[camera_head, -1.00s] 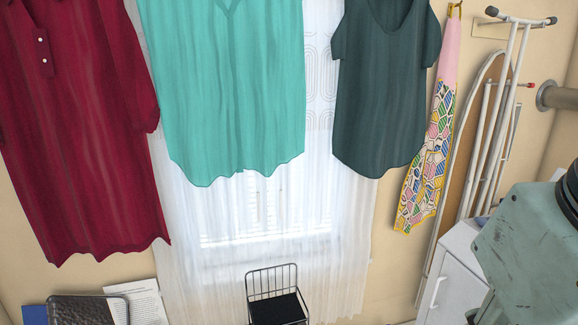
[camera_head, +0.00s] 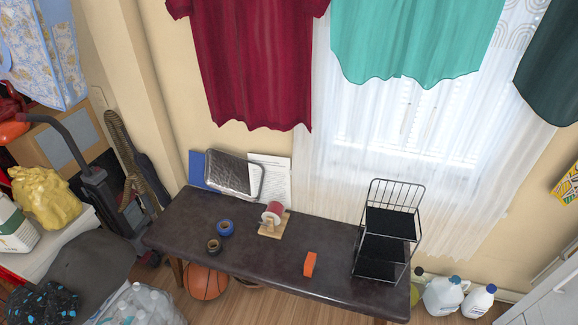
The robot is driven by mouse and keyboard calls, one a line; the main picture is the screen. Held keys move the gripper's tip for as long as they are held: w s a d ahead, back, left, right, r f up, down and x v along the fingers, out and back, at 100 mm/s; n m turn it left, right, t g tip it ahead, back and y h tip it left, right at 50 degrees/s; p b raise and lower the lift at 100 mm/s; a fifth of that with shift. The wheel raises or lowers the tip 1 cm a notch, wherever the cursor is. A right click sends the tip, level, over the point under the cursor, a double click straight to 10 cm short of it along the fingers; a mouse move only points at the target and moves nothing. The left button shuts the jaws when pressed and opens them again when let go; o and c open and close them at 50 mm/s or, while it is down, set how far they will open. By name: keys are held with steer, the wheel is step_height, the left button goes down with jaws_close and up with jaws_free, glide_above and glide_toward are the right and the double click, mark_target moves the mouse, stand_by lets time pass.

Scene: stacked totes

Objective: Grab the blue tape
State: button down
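The blue tape (camera_head: 225,227) is a small roll on the dark table (camera_head: 195,260), left of its middle. A black or brownish roll (camera_head: 213,245) lies just in front of it and slightly left. A wooden stand with a red spool (camera_head: 273,212) is to the right of the blue tape. My gripper is not in view, so whether it is open or shut does not show.
An orange object (camera_head: 309,263) and a black wire rack (camera_head: 390,222) stand on the table's right part. A metal tray (camera_head: 233,175) and papers (camera_head: 272,177) are at its back. A basketball (camera_head: 205,281) and bottles (camera_head: 443,294) are on the floor.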

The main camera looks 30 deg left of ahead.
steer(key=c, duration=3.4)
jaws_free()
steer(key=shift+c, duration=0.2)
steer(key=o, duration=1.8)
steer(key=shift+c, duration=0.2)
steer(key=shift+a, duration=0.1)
